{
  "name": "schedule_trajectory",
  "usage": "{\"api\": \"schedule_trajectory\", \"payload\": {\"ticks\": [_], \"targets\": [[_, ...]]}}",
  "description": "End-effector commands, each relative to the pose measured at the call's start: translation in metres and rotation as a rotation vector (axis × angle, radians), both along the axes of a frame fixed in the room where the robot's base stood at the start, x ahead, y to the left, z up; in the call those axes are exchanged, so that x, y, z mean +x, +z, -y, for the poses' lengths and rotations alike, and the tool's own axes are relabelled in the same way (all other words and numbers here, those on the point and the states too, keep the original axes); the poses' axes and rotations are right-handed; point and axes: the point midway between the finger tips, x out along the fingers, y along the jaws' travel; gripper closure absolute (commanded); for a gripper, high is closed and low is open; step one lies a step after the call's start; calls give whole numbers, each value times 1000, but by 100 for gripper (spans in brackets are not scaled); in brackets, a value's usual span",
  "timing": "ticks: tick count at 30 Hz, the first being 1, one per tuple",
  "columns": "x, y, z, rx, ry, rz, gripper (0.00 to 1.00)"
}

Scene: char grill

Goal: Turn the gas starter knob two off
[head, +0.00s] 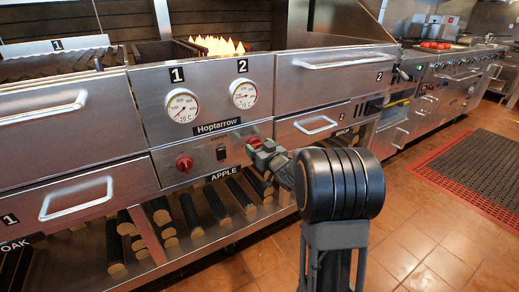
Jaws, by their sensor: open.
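The steel char grill front (150,95) has two dial gauges, marked 1 (181,106) and 2 (243,94). A red starter knob (184,164) shows clear of my arm on the left of the lower panel. My gripper (257,147) is at the right of that panel, under gauge 2. It is open, with its fingers around or just in front of the spot where a second red knob (254,141) partly shows. The gripper hides most of this knob, so its angle and any contact cannot be told. Flames (222,45) burn in the grill above gauge 2.
A black switch (221,153) sits between the knobs. Drawer handles (76,198) stick out left and right (315,124). Logs (193,215) lie on the shelf below. Tiled floor (420,240) is open at the right, with a red-edged mat (470,178).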

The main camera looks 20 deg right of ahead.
Motion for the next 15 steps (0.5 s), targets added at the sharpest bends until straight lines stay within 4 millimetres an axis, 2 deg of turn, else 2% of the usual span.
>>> {"api": "schedule_trajectory", "payload": {"ticks": [11,15], "targets": [[3,0,-1,0,0,0,28],[3,0,0,0,0,0,42]]}}
